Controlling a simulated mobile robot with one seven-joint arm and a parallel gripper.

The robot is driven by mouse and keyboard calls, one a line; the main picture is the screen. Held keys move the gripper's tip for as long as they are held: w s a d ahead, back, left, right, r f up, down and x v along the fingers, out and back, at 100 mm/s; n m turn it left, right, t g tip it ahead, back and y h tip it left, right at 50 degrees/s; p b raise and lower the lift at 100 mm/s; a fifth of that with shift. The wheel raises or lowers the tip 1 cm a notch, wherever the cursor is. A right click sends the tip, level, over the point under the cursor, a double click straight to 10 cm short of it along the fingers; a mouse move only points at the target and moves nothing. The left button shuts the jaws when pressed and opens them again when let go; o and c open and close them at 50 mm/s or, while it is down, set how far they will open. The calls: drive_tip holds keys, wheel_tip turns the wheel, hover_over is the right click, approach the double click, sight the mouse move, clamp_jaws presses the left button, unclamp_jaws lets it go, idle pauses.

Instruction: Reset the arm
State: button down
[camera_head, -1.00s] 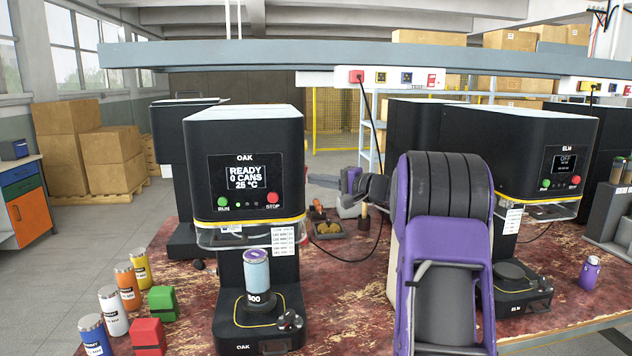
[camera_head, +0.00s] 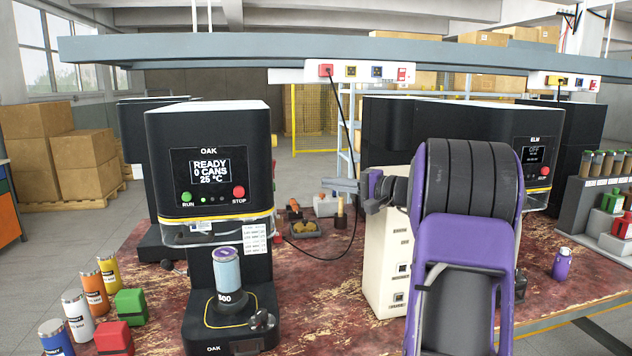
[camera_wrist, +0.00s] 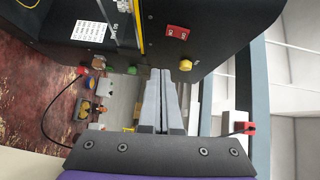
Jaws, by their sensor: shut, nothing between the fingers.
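My gripper (camera_head: 342,186) shows in the head view in front of my purple and black arm, with its grey fingers pointing left at about the height of the OAK machine's lower head. In the wrist view the fingers (camera_wrist: 160,78) lie side by side, shut and empty. The arm bends in the right half of the head view and hides part of the ELM machine (camera_head: 533,155). The OAK machine (camera_head: 208,130) stands left of the gripper, and its screen reads READY, 0 CANS, 25 °C. A blue can with a purple lid (camera_head: 227,270) stands on its base.
An overhead rail (camera_head: 250,50) crosses above the machines. A cream box (camera_head: 385,250) stands beside my arm. Several coloured cans (camera_head: 95,291) and red and green blocks (camera_head: 130,306) stand at left. A purple bottle (camera_head: 561,264) stands at right. A black cable (camera_head: 350,140) hangs behind the gripper.

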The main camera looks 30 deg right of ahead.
drive_tip(key=shift+s+d+f, duration=0.1)
drive_tip(key=shift+s+d, duration=0.15)
drive_tip(key=shift+s, duration=0.3)
